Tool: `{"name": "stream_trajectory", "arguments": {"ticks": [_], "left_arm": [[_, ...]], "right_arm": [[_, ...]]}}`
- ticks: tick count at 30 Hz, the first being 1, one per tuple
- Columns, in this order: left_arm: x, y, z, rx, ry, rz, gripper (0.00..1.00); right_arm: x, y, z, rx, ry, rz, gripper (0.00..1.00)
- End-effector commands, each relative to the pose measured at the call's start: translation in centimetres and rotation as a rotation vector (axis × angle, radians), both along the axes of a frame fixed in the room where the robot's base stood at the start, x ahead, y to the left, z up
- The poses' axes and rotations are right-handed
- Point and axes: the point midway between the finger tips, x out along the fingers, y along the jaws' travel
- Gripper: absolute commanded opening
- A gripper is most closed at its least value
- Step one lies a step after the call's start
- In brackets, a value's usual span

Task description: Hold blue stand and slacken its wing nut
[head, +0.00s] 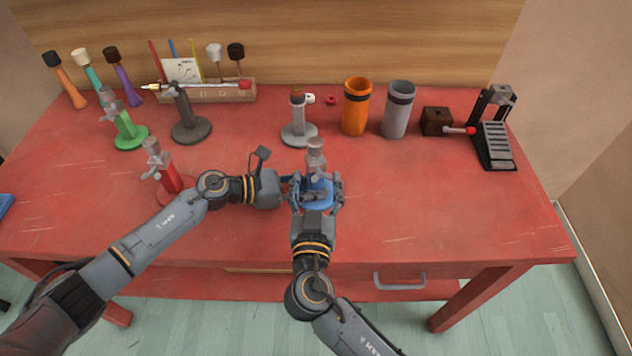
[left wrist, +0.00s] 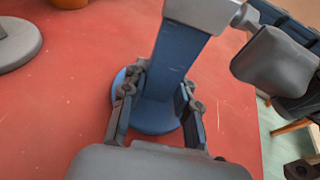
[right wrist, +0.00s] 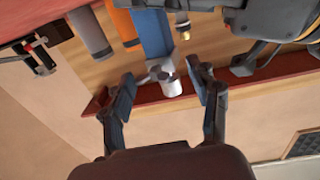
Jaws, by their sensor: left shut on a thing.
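The blue stand (head: 320,188) stands upright near the table's front edge, with a grey collar and knob (head: 316,155) on top. My left gripper (left wrist: 160,92) is shut on its blue post (left wrist: 175,62), above the round blue base (left wrist: 150,116). My right gripper (right wrist: 163,84) is open, its fingers spread to either side of the silver wing nut (right wrist: 157,72) in the right wrist view. Whether a finger touches the nut cannot be told. In the head view the two grippers hide much of the stand.
A red stand (head: 170,180) is close to my left arm. Green (head: 128,137), dark grey (head: 190,128) and light grey (head: 298,133) stands are behind. Orange (head: 356,108) and grey (head: 398,112) cups and a pedal (head: 495,145) stand back right. The front right tabletop is clear.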

Motion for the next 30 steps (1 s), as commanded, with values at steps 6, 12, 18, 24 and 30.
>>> {"name": "stream_trajectory", "arguments": {"ticks": [6, 12, 18, 24, 30], "left_arm": [[-0.1, -0.1, -0.05, 0.0, 0.001, -0.003, 0.13], [-0.25, -0.25, -0.08, -0.001, 0.002, -0.007, 0.13], [-0.36, -0.36, -0.11, -0.002, 0.003, -0.011, 0.13], [-0.46, -0.44, -0.15, -0.001, 0.004, -0.013, 0.13], [-0.55, -0.5, -0.18, -0.001, 0.005, -0.015, 0.13]], "right_arm": [[-0.05, 0.14, -0.02, 0.001, 0.0, 0.004, 0.11], [-0.1, 0.28, -0.07, -0.003, 0.002, 0.008, 0.11], [-0.1, 0.33, -0.13, -0.024, 0.004, 0.009, 0.11], [-0.1, 0.34, -0.19, -0.044, 0.005, 0.01, 0.11], [-0.1, 0.35, -0.23, -0.071, 0.007, 0.01, 0.11]]}}
